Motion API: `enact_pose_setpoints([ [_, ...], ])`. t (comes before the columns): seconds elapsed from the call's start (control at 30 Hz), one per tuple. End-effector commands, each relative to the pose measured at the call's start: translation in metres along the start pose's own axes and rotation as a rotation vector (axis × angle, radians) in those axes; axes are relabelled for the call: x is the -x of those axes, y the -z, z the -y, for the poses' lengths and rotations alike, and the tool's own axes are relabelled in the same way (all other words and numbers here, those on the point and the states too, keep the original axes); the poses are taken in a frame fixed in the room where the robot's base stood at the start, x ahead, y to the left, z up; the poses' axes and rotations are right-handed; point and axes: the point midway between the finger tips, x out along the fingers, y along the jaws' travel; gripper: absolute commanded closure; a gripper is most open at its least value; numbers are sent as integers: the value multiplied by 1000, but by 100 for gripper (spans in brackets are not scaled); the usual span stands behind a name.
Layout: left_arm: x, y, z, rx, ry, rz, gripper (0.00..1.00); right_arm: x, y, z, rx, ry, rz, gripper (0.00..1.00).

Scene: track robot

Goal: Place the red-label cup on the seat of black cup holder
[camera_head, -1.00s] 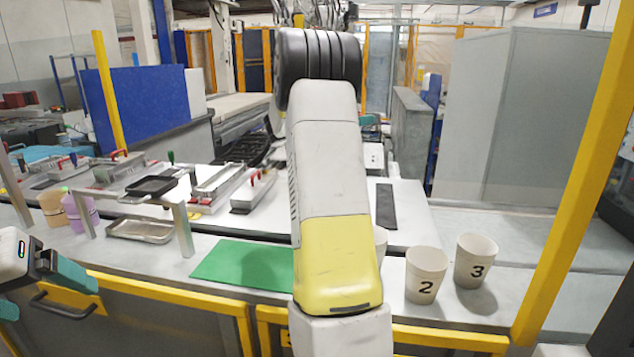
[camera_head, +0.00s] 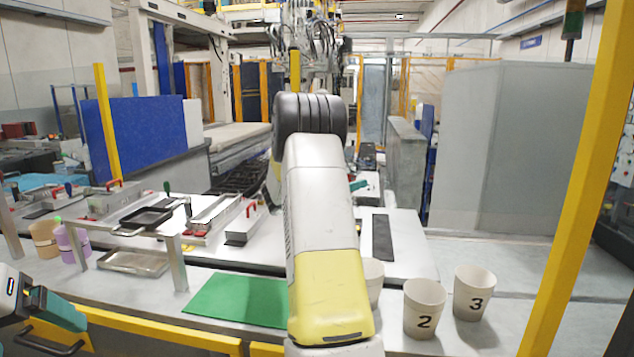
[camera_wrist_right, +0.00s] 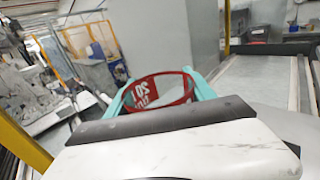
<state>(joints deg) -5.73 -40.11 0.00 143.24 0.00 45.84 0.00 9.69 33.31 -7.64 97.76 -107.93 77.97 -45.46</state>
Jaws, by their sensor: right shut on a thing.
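The cup with a red band and white lettering (camera_wrist_right: 158,92) shows in the right wrist view. It sits between the teal fingers of my right gripper (camera_wrist_right: 160,84), which is shut on it. In the head view my right arm hides the cup and most of this gripper; only a teal finger (camera_head: 358,185) shows past the arm. My left gripper (camera_head: 55,314) is low at the left edge, partly cut off, and its opening cannot be told. No black cup holder can be made out for sure.
Cups marked 2 (camera_head: 424,308) and 3 (camera_head: 473,293) stand at the right; another cup (camera_head: 372,280) is half hidden behind my arm. A green mat (camera_head: 235,299) lies left of my arm. A black tray (camera_head: 147,217) rests on a metal stand. A yellow post (camera_head: 572,190) rises at right.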

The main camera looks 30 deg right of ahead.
Motion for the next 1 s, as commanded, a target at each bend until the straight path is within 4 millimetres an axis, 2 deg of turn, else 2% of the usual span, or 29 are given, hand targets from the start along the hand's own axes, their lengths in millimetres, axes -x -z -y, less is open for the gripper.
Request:
enact_pose_setpoints([
  [0.07,0,0,0,0,0,0,14,0,3,0,1,0,0,100],
  [0.1,0,0,0,0,0,0,14,0,2,0,0,0,0,30],
  [0.47,0,0,0,0,0,0,14,0,-1,0,-1,0,0,29],
  [0.53,0,0,0,0,0,0,14,6,0,-1,1,-2,-1,29],
  [0.67,0,0,0,0,0,0,14,28,-1,-1,1,-4,-1,29],
  [1.0,0,0,0,0,0,0,14,98,-1,-1,1,-3,0,29],
])
